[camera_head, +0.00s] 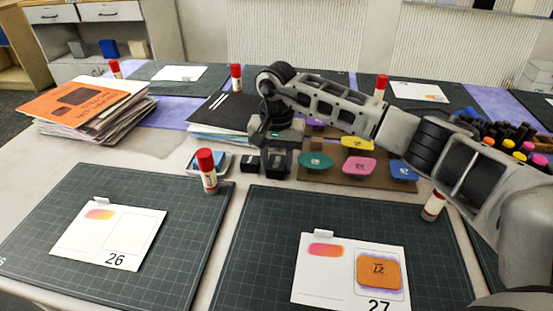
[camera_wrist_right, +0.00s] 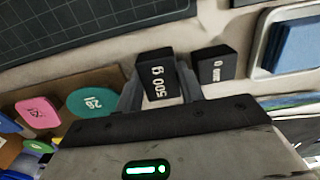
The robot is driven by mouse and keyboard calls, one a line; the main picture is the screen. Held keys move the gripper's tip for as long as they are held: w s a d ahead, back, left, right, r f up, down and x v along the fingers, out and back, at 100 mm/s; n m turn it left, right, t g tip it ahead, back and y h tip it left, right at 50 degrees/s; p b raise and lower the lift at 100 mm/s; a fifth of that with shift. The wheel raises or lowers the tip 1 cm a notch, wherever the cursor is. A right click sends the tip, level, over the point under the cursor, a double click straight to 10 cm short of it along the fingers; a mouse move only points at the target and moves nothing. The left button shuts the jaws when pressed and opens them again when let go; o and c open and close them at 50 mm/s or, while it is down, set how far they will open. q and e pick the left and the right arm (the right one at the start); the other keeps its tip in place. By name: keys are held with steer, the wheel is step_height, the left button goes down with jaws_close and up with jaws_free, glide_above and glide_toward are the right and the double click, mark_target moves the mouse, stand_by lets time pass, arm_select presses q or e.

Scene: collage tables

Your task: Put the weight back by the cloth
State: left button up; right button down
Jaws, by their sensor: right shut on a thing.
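My right gripper (camera_head: 276,160) points down at the middle of the table, between the stacked papers and the coloured pieces. Its fingers are shut on a black weight marked 500 g (camera_wrist_right: 157,76). Whether the weight touches the table I cannot tell. A second black weight (camera_wrist_right: 215,66) stands beside it, apart from the fingers; it also shows left of the gripper in the head view (camera_head: 249,163). The blue cloth (camera_wrist_right: 298,48) lies folded in a pale tray beyond the second weight; in the head view the cloth (camera_head: 207,161) is partly behind a glue stick. My left gripper is not in view.
A red-capped glue stick (camera_head: 208,172) stands close in front of the cloth tray. A brown board with coloured pieces (camera_head: 315,161) is right of the gripper. Cutting mats with cards 26 (camera_head: 110,238) and 27 (camera_head: 330,265) lie in front. A paper stack (camera_head: 90,115) is at left.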

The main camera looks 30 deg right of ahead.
mark_target(277, 162)
steer(key=shift+f, duration=0.1)
steer(key=c, duration=1.2)
jaws_free()
steer(key=shift+o, duration=0.2)
step_height(277, 162, up, 12)
steer(key=shift+r, duration=0.2)
steer(key=shift+f, duration=0.1)
